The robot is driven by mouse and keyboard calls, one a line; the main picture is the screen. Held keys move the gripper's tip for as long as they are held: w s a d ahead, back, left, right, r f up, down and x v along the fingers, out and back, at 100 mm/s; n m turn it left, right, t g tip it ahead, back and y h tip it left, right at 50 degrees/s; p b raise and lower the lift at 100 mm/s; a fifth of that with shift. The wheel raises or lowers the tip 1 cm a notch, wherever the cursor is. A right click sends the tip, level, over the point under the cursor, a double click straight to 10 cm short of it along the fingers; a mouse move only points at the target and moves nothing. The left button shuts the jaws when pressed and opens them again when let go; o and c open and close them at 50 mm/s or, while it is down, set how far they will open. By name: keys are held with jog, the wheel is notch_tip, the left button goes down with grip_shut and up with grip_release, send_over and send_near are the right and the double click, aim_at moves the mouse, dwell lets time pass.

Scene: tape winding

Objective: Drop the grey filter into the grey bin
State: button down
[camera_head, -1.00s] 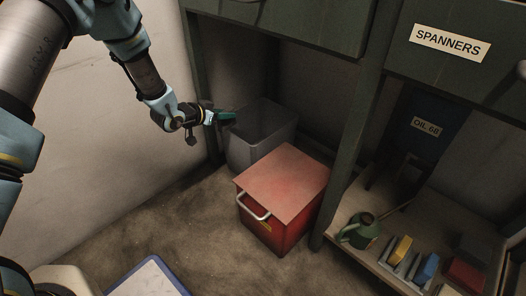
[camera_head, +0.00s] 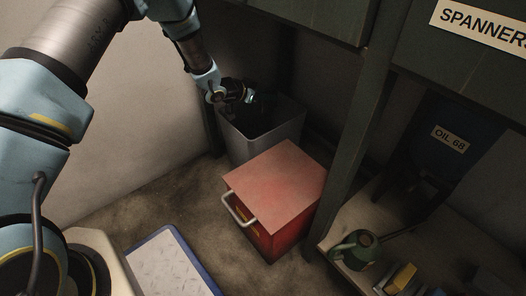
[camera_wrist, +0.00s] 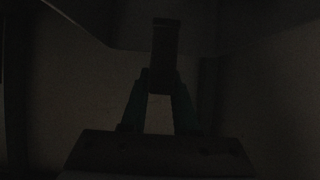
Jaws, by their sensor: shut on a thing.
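The grey bin (camera_head: 278,144) stands open at the top on the floor, in the back corner behind a red box. My gripper (camera_head: 252,98) is at the bin's open top, towards its back left. In the wrist view, my gripper's fingers (camera_wrist: 160,98) are closed on a narrow dark thing, which I take to be the grey filter (camera_wrist: 165,42). The picture is too dark to show its colour. In the head view I cannot make out the filter clearly at the gripper. The bin's inside is in deep shadow.
The red box (camera_head: 275,185) with a metal handle stands close in front of the bin. A green cabinet post (camera_head: 350,150) rises to the right. A green watering can (camera_head: 355,247) sits on the low shelf. A blue-edged white mat (camera_head: 165,268) lies on the floor.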

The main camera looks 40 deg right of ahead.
notch_tip(320, 180, down, 2)
jog(key=shift+f+b, duration=0.25)
jog(key=shift+b, duration=0.45)
jog(key=c, duration=0.6)
grip_release()
jog(key=shift+a+r, duration=0.1)
jog(key=p+v, duration=0.4)
jog(key=v, duration=0.6)
jog(key=shift+w+a+r, duration=0.1)
jog(key=shift+a+r, duration=0.05)
jog(key=shift+a, duration=0.2)
